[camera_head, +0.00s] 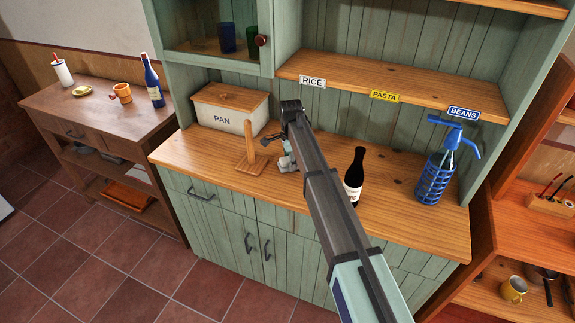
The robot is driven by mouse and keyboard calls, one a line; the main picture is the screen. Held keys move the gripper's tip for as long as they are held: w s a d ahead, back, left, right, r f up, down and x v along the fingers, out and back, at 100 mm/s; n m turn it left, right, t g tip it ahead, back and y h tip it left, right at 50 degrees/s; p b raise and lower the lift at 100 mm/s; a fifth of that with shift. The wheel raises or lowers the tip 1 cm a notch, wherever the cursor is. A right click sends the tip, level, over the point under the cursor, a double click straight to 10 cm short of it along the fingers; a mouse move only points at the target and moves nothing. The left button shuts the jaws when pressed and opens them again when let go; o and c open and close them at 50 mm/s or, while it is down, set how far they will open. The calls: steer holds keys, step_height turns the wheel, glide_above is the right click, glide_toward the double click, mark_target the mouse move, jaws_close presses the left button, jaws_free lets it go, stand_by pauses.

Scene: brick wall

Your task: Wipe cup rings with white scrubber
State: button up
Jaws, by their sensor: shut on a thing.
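My gripper (287,162) is low over the wooden counter of the green cabinet, right of a wooden stand with an upright post. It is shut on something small. My arm and the gripper itself hide most of what it holds, so I cannot make out whether it is the white scrubber. I cannot make out any cup rings on the counter (225,172). Part of the counter is hidden behind my arm.
The wooden stand (250,150) and PAN box (228,108) are left of my gripper. A dark bottle (355,178) and blue siphon bottle (436,180) stand right of my arm. The left side table holds an orange mug (122,94) and blue bottle (153,84). A shelf (350,83) overhangs the counter.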

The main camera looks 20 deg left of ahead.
step_height(320, 180, up, 3)
steer(key=shift+s+r+p, duration=0.1)
steer(key=shift+r+p, duration=0.05)
steer(key=shift+p, duration=0.2)
steer(key=shift+r+p, duration=0.95)
steer(key=shift+r, duration=1.35)
